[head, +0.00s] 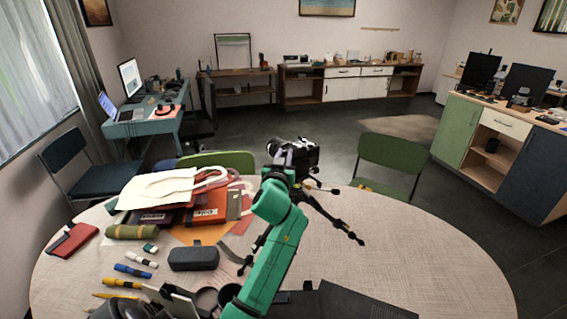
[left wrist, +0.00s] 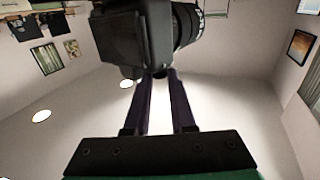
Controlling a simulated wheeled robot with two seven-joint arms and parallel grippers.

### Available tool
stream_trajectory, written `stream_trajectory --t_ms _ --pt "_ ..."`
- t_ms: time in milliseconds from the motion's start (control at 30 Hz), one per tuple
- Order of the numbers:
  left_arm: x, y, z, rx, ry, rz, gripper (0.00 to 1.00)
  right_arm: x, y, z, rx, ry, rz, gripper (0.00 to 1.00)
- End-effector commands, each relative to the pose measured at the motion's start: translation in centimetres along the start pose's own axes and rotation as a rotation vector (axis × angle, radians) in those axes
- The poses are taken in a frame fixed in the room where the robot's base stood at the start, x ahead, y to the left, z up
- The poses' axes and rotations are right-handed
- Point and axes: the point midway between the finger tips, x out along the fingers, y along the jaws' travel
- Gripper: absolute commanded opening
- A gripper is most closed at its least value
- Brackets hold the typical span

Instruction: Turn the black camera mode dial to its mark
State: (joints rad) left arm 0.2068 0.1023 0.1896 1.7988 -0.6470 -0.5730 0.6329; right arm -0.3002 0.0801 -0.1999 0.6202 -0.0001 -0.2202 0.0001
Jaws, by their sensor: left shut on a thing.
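The black camera (head: 306,155) stands on a dark tripod (head: 322,207) at the far side of the round table. My left gripper (head: 288,158) is at the camera, with my green arm hiding part of the tripod. In the left wrist view the camera body (left wrist: 118,38) and its ribbed lens (left wrist: 187,25) fill the top middle. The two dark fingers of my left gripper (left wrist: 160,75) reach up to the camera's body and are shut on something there. The mode dial lies between the fingertips and is hidden, so its mark cannot be read.
The table (head: 400,235) is clear on its right side. Its left side holds a white tote bag (head: 155,190), folders, a grey case (head: 193,258), markers and a green roll (head: 131,232). A dark laptop (head: 350,302) lies at the front. Green chairs (head: 391,160) stand behind.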

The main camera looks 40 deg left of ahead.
Motion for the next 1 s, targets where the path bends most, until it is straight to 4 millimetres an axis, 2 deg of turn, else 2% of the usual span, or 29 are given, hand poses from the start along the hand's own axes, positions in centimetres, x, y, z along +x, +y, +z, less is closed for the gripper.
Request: stream_trajectory --t_ms 500,533,600,1000 --pt "0.01 0.08 -0.07 0.001 0.001 -0.022 0.00 0.44 -0.01 0.04 0.000 0.000 0.000 0.50" --pt "0.01 0.08 -0.06 0.001 0.001 -0.022 0.34 0.44 -0.01 0.04 0.000 0.000 0.000 0.50" --pt "0.01 0.09 -0.06 0.001 0.001 -0.021 0.53 0.45 -0.01 0.04 0.000 0.000 0.000 0.50" --pt "0.01 0.23 -0.03 0.000 0.001 -0.018 0.53 0.45 -0.02 0.04 0.000 0.000 0.000 0.50"
